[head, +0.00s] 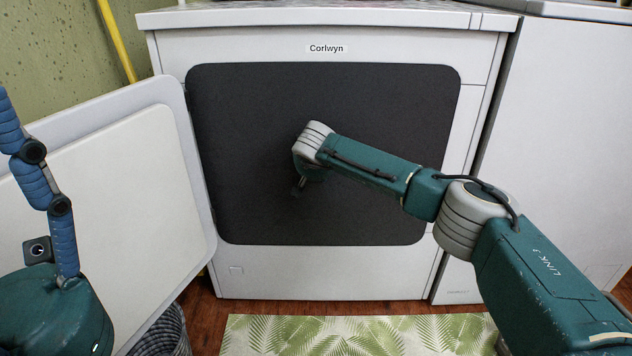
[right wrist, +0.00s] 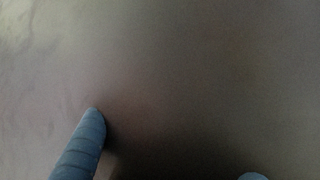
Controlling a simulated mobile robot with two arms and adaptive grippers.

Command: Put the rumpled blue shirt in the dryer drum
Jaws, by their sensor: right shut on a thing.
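The white dryer (head: 322,272) stands straight ahead with its door (head: 110,165) swung open to the left. Its wide opening (head: 400,95) is very dark, and no drum detail shows. My right arm reaches into the opening. Its gripper is dark and barely seen in the head view (head: 298,188). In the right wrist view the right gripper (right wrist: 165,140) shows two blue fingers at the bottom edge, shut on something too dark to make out. I cannot distinguish the blue shirt in either view. My left gripper (head: 60,235) is partly in view before the door; its fingertips are cut off.
A white appliance (head: 560,130) stands close on the right. A leaf-patterned mat (head: 360,335) lies on the wooden floor before the dryer. A woven basket (head: 172,332) sits below the door. A yellow pole (head: 117,40) leans at the wall.

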